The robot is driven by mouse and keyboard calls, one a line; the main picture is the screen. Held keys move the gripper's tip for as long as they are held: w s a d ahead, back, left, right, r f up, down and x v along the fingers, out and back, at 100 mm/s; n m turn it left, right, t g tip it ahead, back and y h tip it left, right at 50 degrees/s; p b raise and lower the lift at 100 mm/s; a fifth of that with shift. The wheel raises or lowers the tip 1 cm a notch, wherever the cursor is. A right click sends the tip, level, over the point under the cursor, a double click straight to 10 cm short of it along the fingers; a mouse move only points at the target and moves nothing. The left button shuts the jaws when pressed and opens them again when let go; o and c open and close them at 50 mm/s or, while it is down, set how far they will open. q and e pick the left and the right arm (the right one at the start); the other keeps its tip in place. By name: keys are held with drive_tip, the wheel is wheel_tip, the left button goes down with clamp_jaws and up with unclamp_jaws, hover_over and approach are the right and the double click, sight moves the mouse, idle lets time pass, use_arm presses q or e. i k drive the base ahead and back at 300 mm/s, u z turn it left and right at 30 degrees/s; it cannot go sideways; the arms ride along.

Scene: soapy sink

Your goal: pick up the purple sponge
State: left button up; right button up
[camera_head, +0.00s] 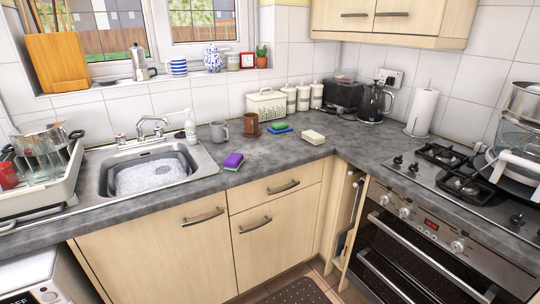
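The purple sponge (233,160) lies on the grey countertop, just right of the sink, near the counter's front edge. It has a purple top and a green layer showing along its lower side. Nothing is touching it or covering it. Neither my left nor my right gripper shows in the head view.
The sink (200,155) holds soapy foam. Mugs, a green-and-blue sponge (279,128) and a pale block (313,137) sit behind and right of the purple sponge. A dish rack (62,190) stands left, a gas hob (405,171) right. Counter around the purple sponge is clear.

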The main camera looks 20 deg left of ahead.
sight(235, 160)
drive_tip(key=z, duration=0.3)
drive_tip(key=i, duration=0.9)
drive_tip(key=u, duration=0.65)
drive_tip(key=i, duration=0.85)
drive_tip(key=u, duration=0.8)
